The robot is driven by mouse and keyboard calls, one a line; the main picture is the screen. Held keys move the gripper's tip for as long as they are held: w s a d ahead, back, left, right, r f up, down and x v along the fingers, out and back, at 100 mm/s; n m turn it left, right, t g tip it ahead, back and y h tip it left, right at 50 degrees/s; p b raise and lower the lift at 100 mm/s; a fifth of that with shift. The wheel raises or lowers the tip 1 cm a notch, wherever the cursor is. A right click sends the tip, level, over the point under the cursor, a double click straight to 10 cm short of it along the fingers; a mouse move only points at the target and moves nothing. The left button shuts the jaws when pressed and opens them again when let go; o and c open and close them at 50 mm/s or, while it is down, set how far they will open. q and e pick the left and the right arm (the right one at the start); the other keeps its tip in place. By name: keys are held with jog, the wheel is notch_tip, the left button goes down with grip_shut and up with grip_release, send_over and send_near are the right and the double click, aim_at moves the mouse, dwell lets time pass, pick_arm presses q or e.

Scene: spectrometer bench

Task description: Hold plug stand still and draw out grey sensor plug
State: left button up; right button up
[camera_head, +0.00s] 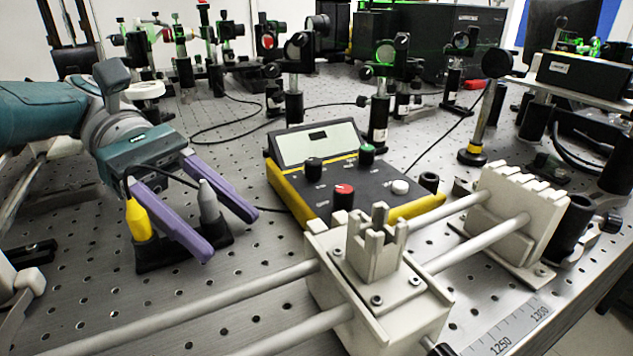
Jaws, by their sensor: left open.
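The black plug stand (160,257) sits on the perforated bench at the left of the head view. A yellow plug (138,221) and the grey sensor plug (209,207) stand upright in it, each with a dark cable at its top. My left gripper (229,235) reaches in from the upper left with its two purple fingers spread. The grey plug appears between the fingers, with visible space to the far finger; I cannot tell whether the near finger touches it. The near finger passes between the two plugs and hides part of the stand. My right gripper is not in view.
A yellow-and-black control box (330,185) with knobs stands right of the stand. A rail carriage (375,290) on pale rods fills the front. Optics mounts (378,110) and a dark laser housing (430,45) stand behind. Cables cross the bench.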

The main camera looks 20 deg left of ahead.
pick_arm(q)
jog(key=shift+d+f, duration=0.1)
jog(key=shift+d, duration=0.15)
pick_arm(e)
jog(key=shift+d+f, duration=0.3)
pick_arm(q)
jog(key=shift+a, duration=0.1)
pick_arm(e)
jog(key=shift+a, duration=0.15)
pick_arm(q)
jog(key=shift+c, duration=0.8)
grip_shut()
dwell(0.3)
jog(key=shift+o, duration=0.8)
grip_release()
